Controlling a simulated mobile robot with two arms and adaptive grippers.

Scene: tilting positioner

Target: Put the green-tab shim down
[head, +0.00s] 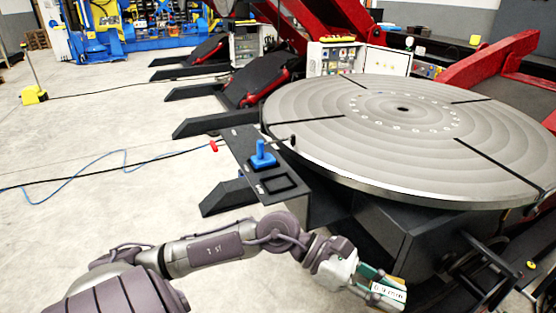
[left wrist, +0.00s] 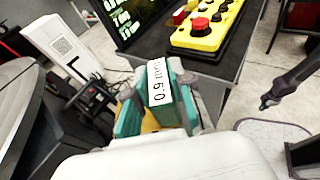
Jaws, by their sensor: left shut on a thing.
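My left gripper (head: 384,287) is shut on the green-tab shim (head: 388,291), which bears a white label. It is held in the air at the lower right of the head view, in front of the positioner's dark base. In the left wrist view the shim's label (left wrist: 158,82) reads about 0.9 mm, with teal parts around it and a little yellow below. I cannot clearly separate the shim's edges from the teal finger parts.
The large round positioner table (head: 330,130) fills the right. Beside it is a dark narrow shelf (head: 240,145) with a blue T-handled piece (head: 262,157) and a square black frame (head: 277,185). The left wrist view shows a yellow control box (left wrist: 205,38) with red buttons. Open floor lies left.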

